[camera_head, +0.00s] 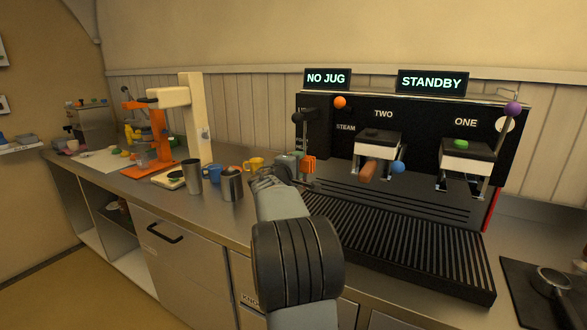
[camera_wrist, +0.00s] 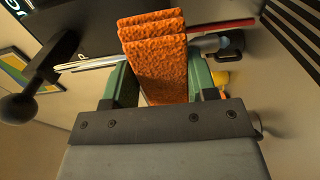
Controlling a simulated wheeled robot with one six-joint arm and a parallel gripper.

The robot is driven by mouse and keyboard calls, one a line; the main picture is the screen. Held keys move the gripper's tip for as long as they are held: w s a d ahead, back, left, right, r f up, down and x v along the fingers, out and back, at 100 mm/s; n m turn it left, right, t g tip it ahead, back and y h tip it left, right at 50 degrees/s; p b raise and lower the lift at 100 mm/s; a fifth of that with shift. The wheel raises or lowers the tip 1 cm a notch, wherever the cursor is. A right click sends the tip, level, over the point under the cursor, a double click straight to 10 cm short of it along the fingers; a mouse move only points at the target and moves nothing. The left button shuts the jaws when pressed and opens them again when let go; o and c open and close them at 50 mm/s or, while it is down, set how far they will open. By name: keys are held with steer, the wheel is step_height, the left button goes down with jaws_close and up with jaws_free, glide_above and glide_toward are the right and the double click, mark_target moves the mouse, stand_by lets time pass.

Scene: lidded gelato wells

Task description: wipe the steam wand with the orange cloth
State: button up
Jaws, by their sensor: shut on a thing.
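My gripper (camera_head: 292,162) is raised beside the left end of the black coffee machine. It is shut on the folded orange cloth (camera_head: 309,164), which sticks out past the fingertips. In the wrist view the cloth (camera_wrist: 158,60) stands upright between the two green fingers. A thin silver rod, which looks like the steam wand (camera_wrist: 92,63), runs toward the cloth from the left and passes out of sight at it. I cannot tell whether they touch. In the head view the wand is not clearly distinguishable near my gripper.
Metal jugs (camera_head: 232,184), a blue cup (camera_head: 214,174) and a yellow cup (camera_head: 255,163) stand left of my gripper.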

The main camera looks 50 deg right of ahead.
steer(key=shift+s+d+b, duration=0.25)
steer(key=shift+s+b, duration=0.7)
steer(key=shift+s, duration=0.35)
steer(key=shift+d+f+b, duration=0.1)
steer(key=shift+b, duration=0.3)
steer(key=shift+w+a, duration=0.25)
steer(key=shift+w, duration=0.75)
steer(key=shift+w+a, duration=0.25)
steer(key=shift+w, duration=0.7)
